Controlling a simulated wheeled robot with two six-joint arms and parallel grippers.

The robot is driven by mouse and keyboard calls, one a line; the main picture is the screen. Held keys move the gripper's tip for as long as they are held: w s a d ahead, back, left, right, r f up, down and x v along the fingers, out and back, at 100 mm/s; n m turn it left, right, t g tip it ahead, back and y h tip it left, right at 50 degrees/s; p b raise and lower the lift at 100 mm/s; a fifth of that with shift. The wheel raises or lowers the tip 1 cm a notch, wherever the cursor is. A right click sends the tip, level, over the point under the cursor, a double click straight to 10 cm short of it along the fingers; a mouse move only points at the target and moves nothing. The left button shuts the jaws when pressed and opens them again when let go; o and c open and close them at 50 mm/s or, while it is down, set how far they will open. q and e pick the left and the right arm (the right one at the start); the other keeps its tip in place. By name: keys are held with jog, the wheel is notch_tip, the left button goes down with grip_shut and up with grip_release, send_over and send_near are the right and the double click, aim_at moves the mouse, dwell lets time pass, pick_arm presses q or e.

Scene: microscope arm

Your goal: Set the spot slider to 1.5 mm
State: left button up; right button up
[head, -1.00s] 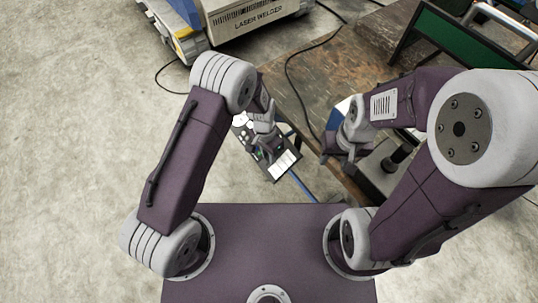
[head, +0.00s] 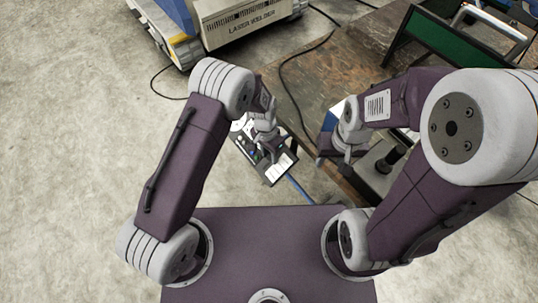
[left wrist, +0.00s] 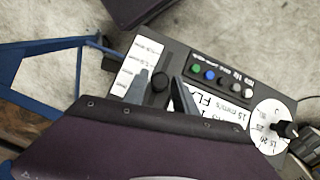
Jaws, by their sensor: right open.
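The control panel (head: 276,173) is a dark box with white labels, below my left gripper (head: 268,143). In the left wrist view, the panel (left wrist: 262,84) shows a white scale strip (left wrist: 139,63) at its left end. A round black slider knob (left wrist: 160,82) sits beside this strip. The fingers of my left gripper (left wrist: 161,78) stand on either side of the knob, apart, with a small gap visible on each side. The scale's print is too small to read. My right gripper (head: 338,150) is open over the bench edge, away from the panel.
Coloured buttons (left wrist: 208,76) and a white dial (left wrist: 273,117) with a black knob are on the panel. A wooden bench (head: 325,65) stands to the right with a green-sided frame (head: 450,45) on it. A laser welder (head: 250,28) is at the back. The floor at left is clear.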

pick_arm(q)
jog(key=shift+o, duration=0.4)
jog(key=shift+r, duration=0.1)
jog(key=r, duration=0.8)
jog(key=shift+w+a+r, duration=0.35)
jog(key=shift+a+r, duration=0.05)
jog(key=shift+p, duration=0.3)
